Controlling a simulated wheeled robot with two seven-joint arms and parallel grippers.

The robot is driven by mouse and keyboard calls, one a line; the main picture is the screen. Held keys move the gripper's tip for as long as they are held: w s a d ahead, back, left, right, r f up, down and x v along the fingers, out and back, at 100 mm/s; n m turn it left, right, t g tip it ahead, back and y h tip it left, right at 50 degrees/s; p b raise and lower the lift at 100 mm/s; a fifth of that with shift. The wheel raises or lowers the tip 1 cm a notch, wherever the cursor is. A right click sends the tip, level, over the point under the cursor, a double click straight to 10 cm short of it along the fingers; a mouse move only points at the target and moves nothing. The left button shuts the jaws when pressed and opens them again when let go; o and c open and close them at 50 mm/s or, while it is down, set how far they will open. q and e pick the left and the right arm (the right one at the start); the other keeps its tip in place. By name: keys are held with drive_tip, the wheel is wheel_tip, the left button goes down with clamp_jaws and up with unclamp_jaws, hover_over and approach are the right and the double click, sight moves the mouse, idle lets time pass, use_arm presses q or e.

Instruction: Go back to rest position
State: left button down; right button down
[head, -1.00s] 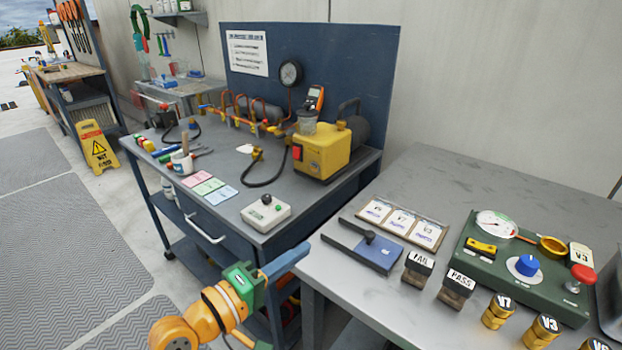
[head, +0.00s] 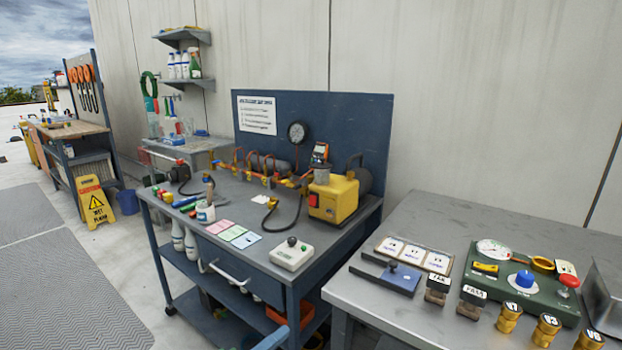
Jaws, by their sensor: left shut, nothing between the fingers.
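Only the blue tip of my left gripper (head: 272,339) shows, at the bottom edge of the head view. It is low in front of the blue-grey workbench (head: 340,262) and holds nothing; its fingers are shut. The rest of my left arm is below the picture. My right gripper is not in view.
The bench carries a yellow pump (head: 333,200), a white button box (head: 292,254) and coloured cards (head: 232,234). A grey table (head: 400,312) at the right holds a green test panel (head: 535,290), stamps and brass fittings. A yellow wet-floor sign (head: 95,203) stands left. Floor at lower left is clear.

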use_arm(q)
drive_tip(key=s+a+f+m+g+y+p, duration=0.1)
drive_tip(key=s+a+f+g+y+p, duration=0.15)
drive_tip(key=f, duration=0.95)
drive_tip(key=s+a+f+m+g+y+p, duration=0.1)
drive_tip(key=s+a+f+g+y+p, duration=0.2)
drive_tip(key=f, duration=1)
drive_tip(key=s+a+f+m+g+y, duration=0.1)
drive_tip(key=s+a+f+m+g, duration=0.1)
drive_tip(key=s, duration=0.8)
drive_tip(key=s+a+f+m+g+y+p, duration=0.1)
drive_tip(key=s+f+m, duration=0.3)
drive_tip(key=s, duration=0.7)
drive_tip(key=s+a+f+m+g+y+p, duration=0.1)
drive_tip(key=s+a+f+m+g+y, duration=0.1)
drive_tip(key=s+f, duration=0.5)
drive_tip(key=s+a+m+g, duration=0.1)
drive_tip(key=s+a, duration=0.1)
drive_tip(key=s, duration=0.1)
drive_tip(key=shift+s+g, duration=0.25)
drive_tip(key=shift+g, duration=0.1)
